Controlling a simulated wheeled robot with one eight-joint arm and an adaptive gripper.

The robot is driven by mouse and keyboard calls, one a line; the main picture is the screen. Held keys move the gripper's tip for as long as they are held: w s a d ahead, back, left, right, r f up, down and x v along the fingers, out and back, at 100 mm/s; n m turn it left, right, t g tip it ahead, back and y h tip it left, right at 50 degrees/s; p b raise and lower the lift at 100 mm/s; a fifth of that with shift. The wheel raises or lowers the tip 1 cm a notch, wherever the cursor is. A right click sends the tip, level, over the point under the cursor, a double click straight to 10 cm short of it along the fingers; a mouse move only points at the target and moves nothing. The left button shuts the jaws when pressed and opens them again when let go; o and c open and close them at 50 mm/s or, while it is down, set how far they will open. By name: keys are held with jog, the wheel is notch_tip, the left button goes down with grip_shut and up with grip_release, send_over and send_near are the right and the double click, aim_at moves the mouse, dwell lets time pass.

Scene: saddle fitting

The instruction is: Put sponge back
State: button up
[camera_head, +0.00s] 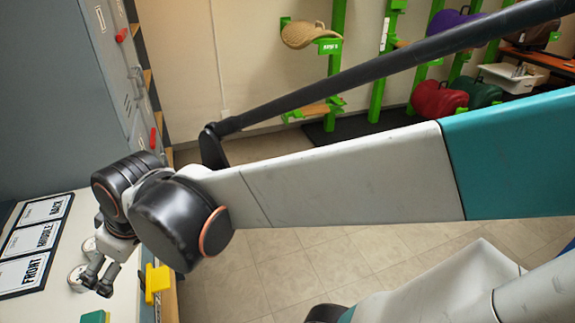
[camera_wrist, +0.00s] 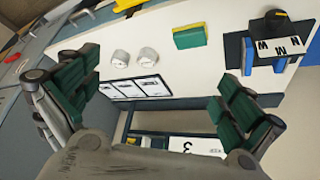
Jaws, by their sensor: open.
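The sponge (camera_wrist: 190,37), green with a yellow side, lies on the white tabletop (camera_wrist: 195,72) in the wrist view, upper middle. A green piece at the bottom left edge of the head view (camera_head: 95,317) appears to be the same sponge, cut off by the frame. My gripper (camera_head: 98,284) is above the table at the lower left of the head view. In the wrist view my gripper (camera_wrist: 158,88) has its green-padded fingers wide apart with nothing between them. The sponge is beyond the fingers, not touched.
Two white round pieces (camera_wrist: 133,56) stand beside the labelled cards (camera_wrist: 135,88). A dark block with letters (camera_wrist: 277,30) and blue parts is at the wrist view's upper right. A yellow piece (camera_head: 157,280) is at the table edge. Grey cabinets (camera_head: 125,80) stand behind.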

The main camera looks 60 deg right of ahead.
jog(key=s+d+r+m+t+h, duration=0.1)
jog(key=s+d+r+m, duration=0.1)
jog(key=s, duration=0.5)
jog(key=shift+s+d+r+m+t, duration=0.2)
jog(key=shift+d+m+t, duration=0.1)
jog(key=shift+d+m, duration=0.5)
jog(key=shift+d, duration=0.1)
